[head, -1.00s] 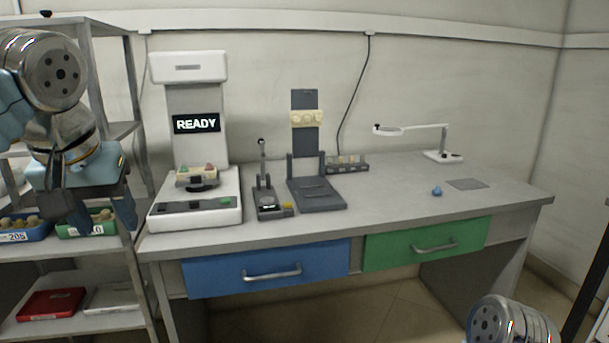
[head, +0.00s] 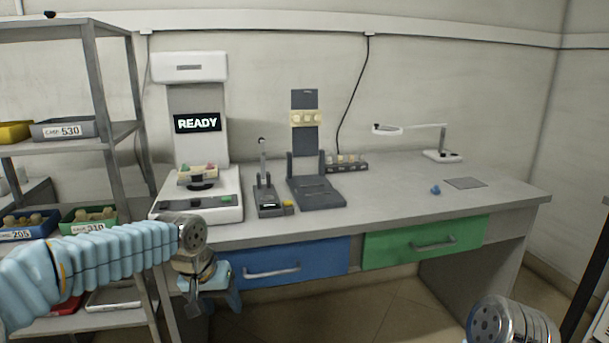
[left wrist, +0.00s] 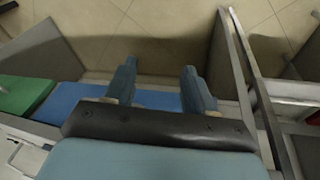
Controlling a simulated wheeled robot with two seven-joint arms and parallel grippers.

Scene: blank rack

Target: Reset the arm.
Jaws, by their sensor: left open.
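My left arm comes in from the left in the head view. Its gripper (head: 212,297) hangs low in front of the desk, by the left end of the blue drawer (head: 300,262). In the left wrist view the two fingers of the left gripper (left wrist: 160,90) stand apart with nothing between them. The blue drawer (left wrist: 85,97) shows behind them. Of my right arm only a round metal link shows at the bottom right of the head view; its gripper is out of view.
The desk (head: 400,190) carries a machine reading READY (head: 190,90), a lever device (head: 265,190), a dark stand (head: 318,193), a lamp (head: 440,155) and a small blue piece (head: 435,190). Tiled floor (left wrist: 150,25) lies beyond the fingers.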

